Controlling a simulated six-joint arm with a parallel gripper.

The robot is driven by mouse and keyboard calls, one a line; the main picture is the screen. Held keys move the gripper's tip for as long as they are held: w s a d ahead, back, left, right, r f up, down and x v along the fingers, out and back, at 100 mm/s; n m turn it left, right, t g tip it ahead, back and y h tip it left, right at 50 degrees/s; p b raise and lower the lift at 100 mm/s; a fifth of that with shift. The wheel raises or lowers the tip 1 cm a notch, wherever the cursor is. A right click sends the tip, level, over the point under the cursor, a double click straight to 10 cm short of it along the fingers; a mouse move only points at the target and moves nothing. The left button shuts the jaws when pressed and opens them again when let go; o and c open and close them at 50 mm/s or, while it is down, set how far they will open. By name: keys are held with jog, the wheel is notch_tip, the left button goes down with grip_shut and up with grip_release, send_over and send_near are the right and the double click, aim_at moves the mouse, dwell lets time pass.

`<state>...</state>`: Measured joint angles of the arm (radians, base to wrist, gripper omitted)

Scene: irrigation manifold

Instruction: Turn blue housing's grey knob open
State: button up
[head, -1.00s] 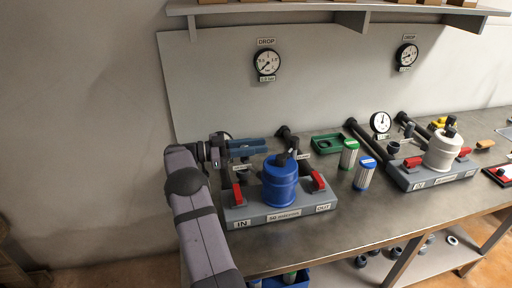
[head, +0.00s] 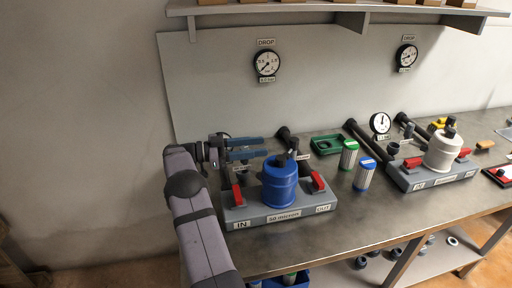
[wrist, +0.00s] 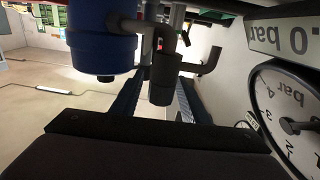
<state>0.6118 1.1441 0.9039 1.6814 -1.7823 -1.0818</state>
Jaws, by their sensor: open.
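The blue housing (head: 280,184) stands upright on a grey manifold base. A dark grey fitting (head: 293,147) sits at its top; I cannot tell which part of it is the knob. My gripper (head: 264,149) is open and empty, its two blue fingers apart, just left of the housing's top and behind it. In the wrist view, the blue housing (wrist: 102,38) shows at upper left. A grey cylindrical part (wrist: 164,78) appears between the lines of my fingers (wrist: 158,95); contact cannot be told. My fingertips are partly hidden there.
Red handles (head: 318,181) flank the blue housing. Green and blue cartridges (head: 365,174) stand to the right, near a white housing (head: 444,149) on another base. A gauge (wrist: 290,115) is close at right in the wrist view.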

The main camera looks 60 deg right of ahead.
jog(key=b+v, duration=0.1)
jog(key=v, duration=0.6)
dwell(0.4)
